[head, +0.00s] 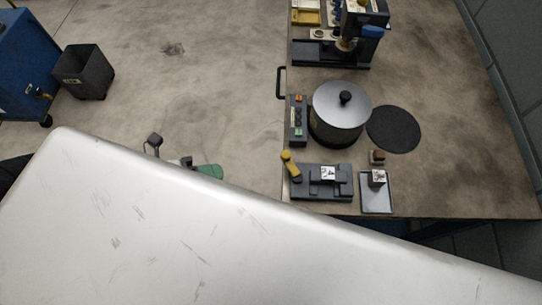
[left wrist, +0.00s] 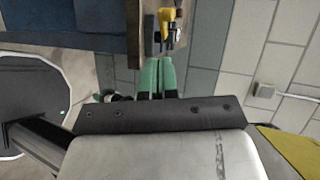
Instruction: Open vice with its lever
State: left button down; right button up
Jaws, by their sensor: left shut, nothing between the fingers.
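The vice (head: 338,194) is a dark grey block on the front of the bench, with a white-labelled piece (head: 328,173) at its middle. Its yellow lever (head: 291,166) stands at its left end, tilted up to the left. My left gripper (head: 208,171) shows as green fingers left of the vice, apart from the lever and partly hidden by a large pale panel. In the left wrist view its green fingers (left wrist: 157,76) are together with nothing between them. A yellow object (left wrist: 169,20) lies beyond the fingertips there; I cannot tell whether it is the lever. My right gripper is out of view.
Right of the vice is a small tray (head: 377,206) with a labelled block (head: 377,178). Behind are a lidded pot (head: 341,110), a control box (head: 298,122), a dark round mat (head: 394,129) and a press (head: 362,32). A grey bin (head: 83,72) stands on open floor.

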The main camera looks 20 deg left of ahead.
aim_at(281, 157)
pick_arm(q)
jog(key=p+x, duration=0.1)
jog(key=x, duration=0.3)
jog(key=p+x, duration=0.1)
jog(key=x, duration=0.4)
jog(key=r+p+x, duration=0.1)
jog(key=x, duration=0.3)
jog(key=shift+w+d+f+p, duration=0.15)
jog(key=shift+w+d+p, duration=0.2)
jog(key=shift+p, duration=0.05)
